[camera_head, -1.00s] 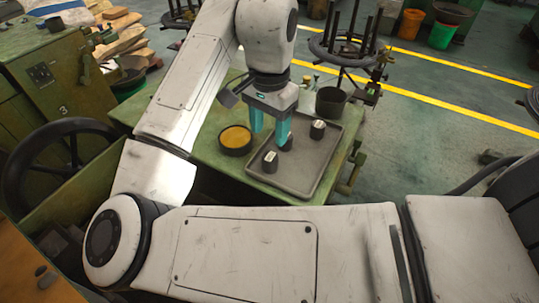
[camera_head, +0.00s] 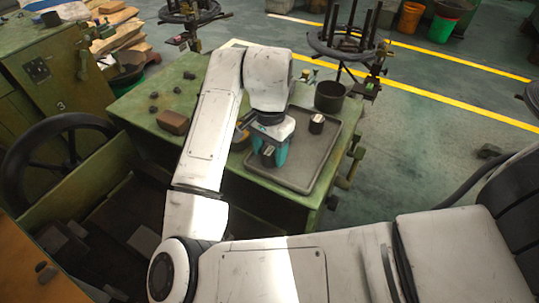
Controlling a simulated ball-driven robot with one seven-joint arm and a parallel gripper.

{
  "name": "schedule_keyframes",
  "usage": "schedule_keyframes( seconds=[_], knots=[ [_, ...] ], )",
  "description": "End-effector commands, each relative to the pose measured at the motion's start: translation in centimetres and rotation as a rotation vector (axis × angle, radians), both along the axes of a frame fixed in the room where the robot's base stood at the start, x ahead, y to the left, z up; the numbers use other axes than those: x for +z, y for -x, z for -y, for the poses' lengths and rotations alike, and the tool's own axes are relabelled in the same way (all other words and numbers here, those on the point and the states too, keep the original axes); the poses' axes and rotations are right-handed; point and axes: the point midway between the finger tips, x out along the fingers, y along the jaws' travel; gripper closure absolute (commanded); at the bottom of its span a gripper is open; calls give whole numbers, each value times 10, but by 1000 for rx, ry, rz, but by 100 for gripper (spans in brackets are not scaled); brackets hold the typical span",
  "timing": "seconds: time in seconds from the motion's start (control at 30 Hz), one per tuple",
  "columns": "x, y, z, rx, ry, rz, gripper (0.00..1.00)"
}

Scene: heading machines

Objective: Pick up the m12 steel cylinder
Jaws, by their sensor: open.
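My gripper (camera_head: 269,158) points down over the grey tray (camera_head: 322,165) on the green table, its teal fingers apart. A dark cylinder with a pale top (camera_head: 268,151) shows at the fingers, seemingly between or just in front of them; contact cannot be told. Another dark cylinder with a pale top (camera_head: 317,123) stands upright in the tray to the right, clear of the gripper. No marking is legible, so I cannot tell which is the m12 steel cylinder. The tray area behind my gripper is hidden.
A dark cup (camera_head: 330,97) stands beyond the tray's far edge. A brown block (camera_head: 173,122) and small dark pieces lie on the green table (camera_head: 150,100) at left. The tray's right side is clear.

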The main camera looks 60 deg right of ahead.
Motion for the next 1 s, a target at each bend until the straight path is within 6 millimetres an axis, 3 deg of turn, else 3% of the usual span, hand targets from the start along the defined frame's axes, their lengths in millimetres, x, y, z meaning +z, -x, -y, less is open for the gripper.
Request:
schedule_keyframes(
  seconds=[0.1, 0.67, 1.0],
  knots=[
    [0, 0, 0, 0, 0, 0, 47],
    [1, 0, 0, 0, 0, 0, 100],
    [3, 0, 0, 0, 1, 1, 100]
  ],
)
